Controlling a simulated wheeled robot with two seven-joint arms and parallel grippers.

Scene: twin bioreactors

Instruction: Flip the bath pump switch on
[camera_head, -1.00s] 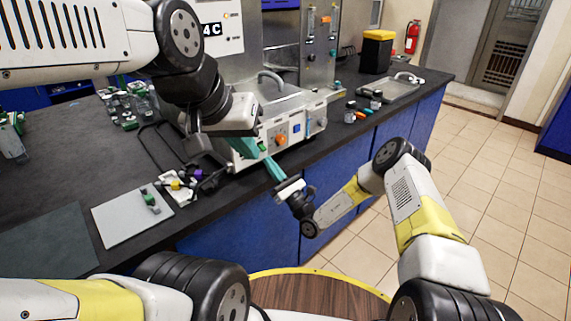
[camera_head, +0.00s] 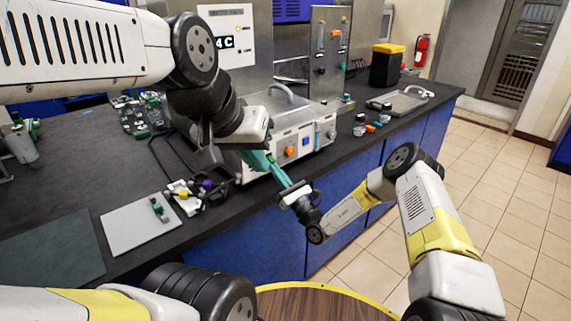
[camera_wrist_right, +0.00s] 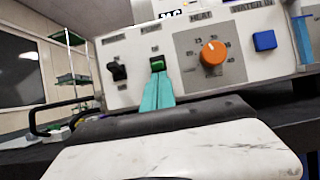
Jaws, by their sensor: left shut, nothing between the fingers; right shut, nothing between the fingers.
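The bath's white control panel (camera_head: 318,136) faces the front edge of the bench. In the right wrist view it carries a black switch (camera_wrist_right: 117,71), a green switch (camera_wrist_right: 157,64), an orange knob (camera_wrist_right: 213,53) and a blue button (camera_wrist_right: 264,41). The labels above the two switches are too blurred to read surely. My right gripper (camera_wrist_right: 157,78) is shut, its teal fingertips just below the green switch; touching or apart, I cannot tell.
A grey mat (camera_head: 140,226) and small parts with a cable (camera_head: 190,195) lie left of the bath. Small jars (camera_head: 360,125) stand to its right, before a sink (camera_head: 400,101). A yellow-topped black bin (camera_head: 387,65) stands behind. My left arm hides part of the bath.

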